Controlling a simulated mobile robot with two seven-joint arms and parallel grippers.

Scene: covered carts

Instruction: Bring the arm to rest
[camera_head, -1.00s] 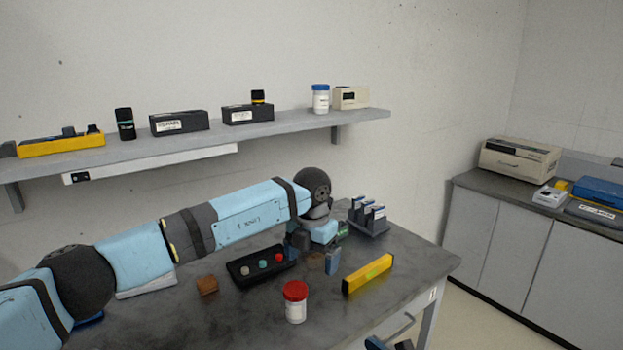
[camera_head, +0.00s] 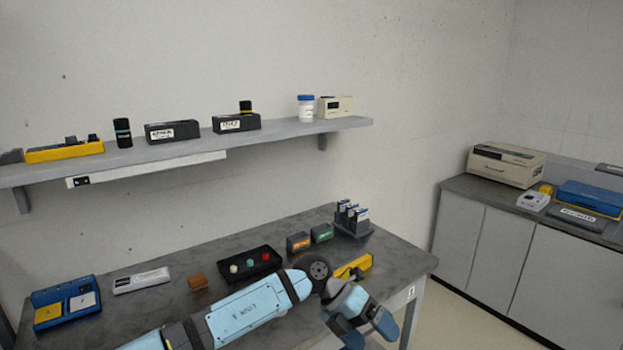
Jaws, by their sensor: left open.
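My left arm (camera_head: 250,309) reaches in from the bottom left, light blue with dark joints, low across the front of the grey table (camera_head: 200,272). My left gripper (camera_head: 368,331) is at the table's front right edge, pointing down and toward me. Its fingers are apart and I see nothing between them. The yellow level (camera_head: 361,265) lies just behind the wrist, partly hidden. My right gripper is not in view.
A black tray with coloured knobs (camera_head: 250,264), a brown block (camera_head: 198,282), two small boxes (camera_head: 298,242) and a dark rack (camera_head: 352,221) stand behind the arm. A blue-yellow case (camera_head: 66,302) sits left. A wall shelf (camera_head: 200,146) hangs above.

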